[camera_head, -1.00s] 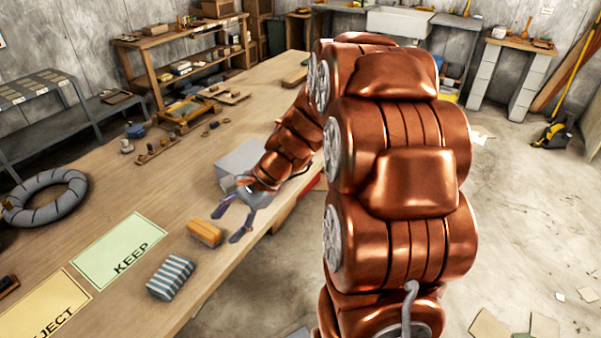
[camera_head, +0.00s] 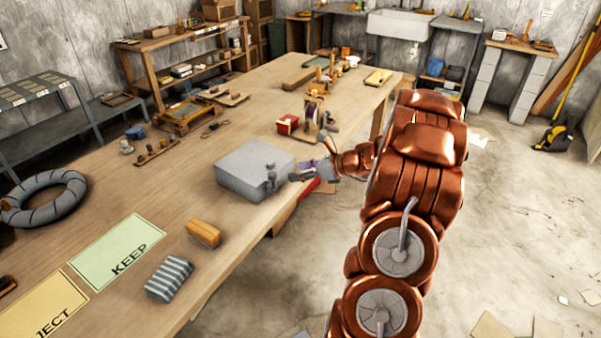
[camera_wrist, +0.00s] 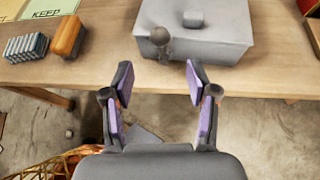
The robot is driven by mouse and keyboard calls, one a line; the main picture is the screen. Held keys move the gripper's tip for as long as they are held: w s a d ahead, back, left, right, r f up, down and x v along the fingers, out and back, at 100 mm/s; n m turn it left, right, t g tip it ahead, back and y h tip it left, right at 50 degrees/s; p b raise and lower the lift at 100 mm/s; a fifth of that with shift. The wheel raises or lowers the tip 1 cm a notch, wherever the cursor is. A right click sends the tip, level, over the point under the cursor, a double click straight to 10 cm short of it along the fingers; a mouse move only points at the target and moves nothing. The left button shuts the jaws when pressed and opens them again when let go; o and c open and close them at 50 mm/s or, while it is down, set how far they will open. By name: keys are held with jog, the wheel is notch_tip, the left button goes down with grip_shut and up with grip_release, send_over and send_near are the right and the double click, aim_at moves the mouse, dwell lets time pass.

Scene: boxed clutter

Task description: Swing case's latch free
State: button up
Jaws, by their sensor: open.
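The grey case (camera_head: 245,172) sits on the workbench near its front edge, and its lid looks shut. In the wrist view the case (camera_wrist: 225,42) is at the top, beyond my fingers. A dark round knob on a short stem (camera_wrist: 161,37), which looks like the latch, stands at the case's near side. My gripper (camera_wrist: 160,76) is open and empty, with purple-padded fingers on either side of the picture's middle, short of the knob. In the head view my gripper (camera_head: 303,172) is just right of the case.
A yellow block (camera_head: 204,233) and a striped block (camera_head: 170,278) lie left of the case, near the KEEP mat (camera_head: 118,250). A red box (camera_head: 287,124) and a wooden fixture stand behind the case. Something red shows below the bench edge near my gripper.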

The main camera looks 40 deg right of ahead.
aim_at(276, 174)
jog(key=b+x, duration=0.2)
jog(key=x, duration=0.4)
jog(key=shift+w+a+b, duration=0.15)
jog(key=shift+w+b, duration=0.15)
jog(key=shift+b, duration=0.05)
jog(key=shift+x, duration=1.5)
jog(key=shift+f, duration=0.1)
jog(key=shift+c, duration=0.4)
grip_shut()
